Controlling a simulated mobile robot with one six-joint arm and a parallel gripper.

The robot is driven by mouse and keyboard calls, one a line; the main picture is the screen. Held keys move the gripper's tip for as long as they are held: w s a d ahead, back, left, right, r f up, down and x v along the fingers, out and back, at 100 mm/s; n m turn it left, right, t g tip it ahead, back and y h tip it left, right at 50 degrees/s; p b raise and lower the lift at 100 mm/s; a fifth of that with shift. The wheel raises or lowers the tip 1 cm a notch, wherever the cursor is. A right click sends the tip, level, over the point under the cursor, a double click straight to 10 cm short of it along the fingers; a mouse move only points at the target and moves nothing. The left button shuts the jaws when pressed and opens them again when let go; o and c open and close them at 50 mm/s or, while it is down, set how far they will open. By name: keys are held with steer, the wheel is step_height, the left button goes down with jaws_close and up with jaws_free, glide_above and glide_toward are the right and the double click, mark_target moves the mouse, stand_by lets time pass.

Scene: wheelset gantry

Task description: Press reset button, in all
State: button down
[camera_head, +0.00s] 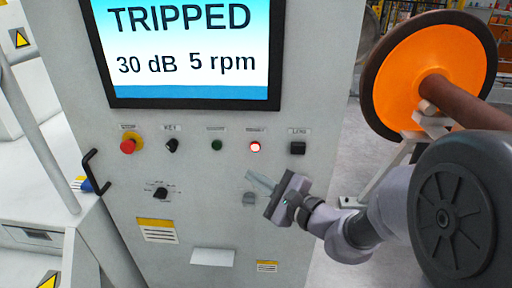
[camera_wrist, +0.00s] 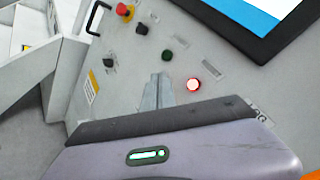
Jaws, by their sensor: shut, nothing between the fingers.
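The control panel (camera_head: 205,185) is a grey cabinet face with a row of controls under a screen (camera_head: 185,50) that reads TRIPPED, 30 dB, 5 rpm. A lit red button (camera_head: 255,147) glows in that row; it also shows in the wrist view (camera_wrist: 193,84). A dark green button (camera_head: 217,146) is left of it. The small labels above are too blurred to read surely, so I cannot tell which is reset. My gripper (camera_head: 262,180) is shut and empty, below the lit button. In the wrist view its fingertips (camera_wrist: 157,84) point at the panel, left of the lit button.
A black selector (camera_head: 160,193) sits lower. A black handle (camera_head: 96,172) juts out left. An orange wheel (camera_head: 425,70) stands right.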

steer(key=shift+w, duration=0.15)
steer(key=p, duration=0.2)
glide_toward(244, 146)
steer(key=a, duration=0.3)
steer(key=shift+w+d, duration=0.1)
steer(key=shift+w, duration=0.65)
steer(key=shift+w+f, duration=0.1)
steer(key=shift+w, duration=0.05)
stand_by(1.0)
steer(key=shift+w, duration=0.3)
steer(key=shift+w, duration=0.4)
stand_by(0.6)
steer(key=shift+s, duration=0.1)
steer(key=shift+s+b, duration=0.6)
steer(key=shift+s, duration=0.15)
steer(key=shift+s, duration=0.1)
